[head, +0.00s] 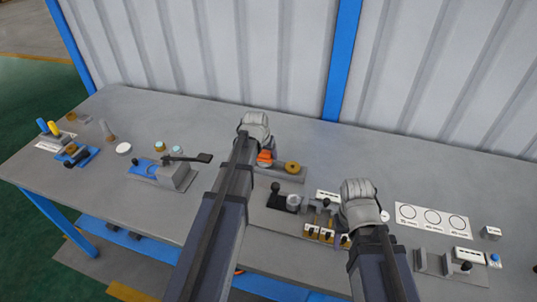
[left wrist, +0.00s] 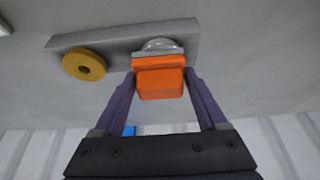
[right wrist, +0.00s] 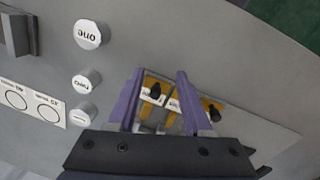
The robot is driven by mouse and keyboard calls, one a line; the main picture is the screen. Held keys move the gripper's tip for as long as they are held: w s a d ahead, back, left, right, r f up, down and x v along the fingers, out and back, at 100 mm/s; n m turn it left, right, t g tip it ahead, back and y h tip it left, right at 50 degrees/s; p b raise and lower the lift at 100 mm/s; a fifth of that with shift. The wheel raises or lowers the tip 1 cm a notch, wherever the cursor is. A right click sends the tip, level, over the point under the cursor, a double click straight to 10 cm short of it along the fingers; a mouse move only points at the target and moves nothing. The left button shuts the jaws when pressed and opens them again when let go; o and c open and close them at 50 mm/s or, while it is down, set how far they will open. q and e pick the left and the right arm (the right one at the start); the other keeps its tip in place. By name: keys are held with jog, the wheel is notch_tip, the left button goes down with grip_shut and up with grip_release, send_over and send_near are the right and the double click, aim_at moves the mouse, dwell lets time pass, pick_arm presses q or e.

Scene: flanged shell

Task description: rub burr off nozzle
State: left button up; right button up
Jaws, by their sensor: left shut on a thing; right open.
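My left gripper (left wrist: 160,78) is shut on an orange block (left wrist: 160,82), which also shows in the head view (head: 265,158). The block is at a small grey rack (left wrist: 115,42), right beside a grey dome-like piece (left wrist: 160,46); I cannot tell whether it is clear of the rack. A tan ring (left wrist: 84,65) sits on the same rack. My right gripper (right wrist: 160,73) is open, its fingers either side of a yellow piece with a black knob (right wrist: 155,90). I cannot tell which part is the nozzle, and no burr can be made out.
A black-handled fixture with a round grey part (head: 292,202) stands between my arms. A card with three circles (head: 432,218) lies at the right. A blue and grey clamp (head: 165,173) stands at the left. The bench's rear middle is clear; a ribbed wall (head: 250,60) rises behind.

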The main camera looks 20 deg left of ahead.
pick_arm(q)
jog(key=shift+a, duration=0.15)
jog(key=shift+s+a, duration=0.1)
jog(key=shift+a, duration=1.5)
pick_arm(e)
jog(key=shift+a, duration=0.1)
jog(key=shift+r, duration=0.1)
pick_arm(q)
notch_tip(320, 180, up, 6)
jog(key=p, duration=0.6)
pick_arm(e)
notch_tip(320, 180, up, 6)
jog(key=shift+f, duration=0.1)
pick_arm(q)
jog(key=shift+d, duration=0.1)
notch_tip(320, 180, up, 3)
jog(key=p, duration=0.3)
pick_arm(e)
notch_tip(320, 180, up, 3)
jog(key=shift+r, duration=0.1)
pick_arm(q)
jog(key=shift+f, duration=0.1)
